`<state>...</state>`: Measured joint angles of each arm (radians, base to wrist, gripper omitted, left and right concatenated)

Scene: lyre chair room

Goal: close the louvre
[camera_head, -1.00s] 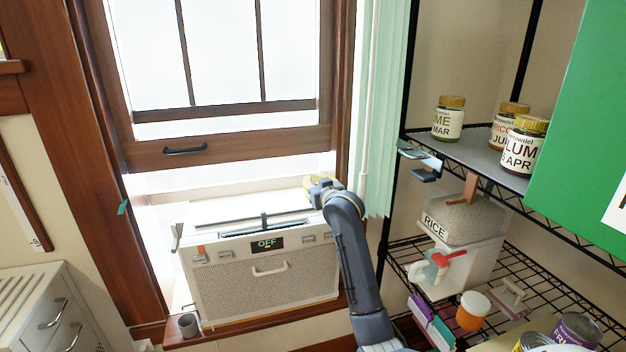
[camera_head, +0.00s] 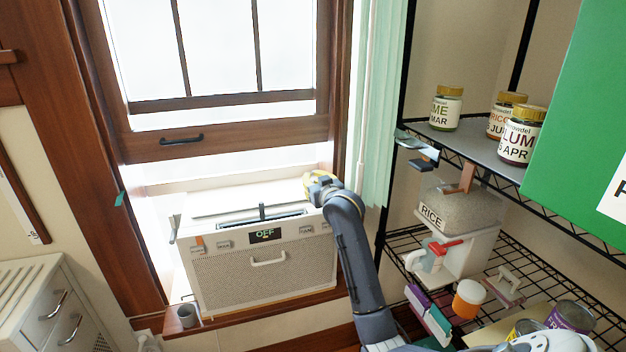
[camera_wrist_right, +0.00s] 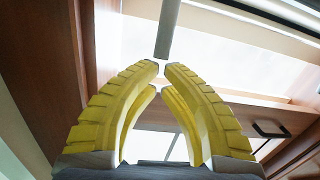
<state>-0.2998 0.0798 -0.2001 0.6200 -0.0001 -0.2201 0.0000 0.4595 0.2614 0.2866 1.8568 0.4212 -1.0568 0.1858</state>
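A cream window unit (camera_head: 262,280) with a mesh front and a display reading OFF sits on the sill. Along its top is a dark louvre slot (camera_head: 285,219) with a small upright tab (camera_head: 262,212). Whether the louvre's slat stands open or shut is unclear. My right gripper (camera_head: 312,188) is at the unit's top right corner, right of the tab. In the right wrist view its yellow fingers (camera_wrist_right: 160,72) show a narrow gap between the tips, with nothing held. A grey bar (camera_wrist_right: 168,30) shows above the tips; I cannot tell what it is. My left gripper is out of view.
The wooden window sash (camera_head: 230,137) with a black handle (camera_head: 181,140) is above the unit. A grey cup (camera_head: 187,316) stands on the sill at left. Green curtain (camera_head: 375,150) and wire shelves with jars and a RICE container (camera_head: 455,225) are at right.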

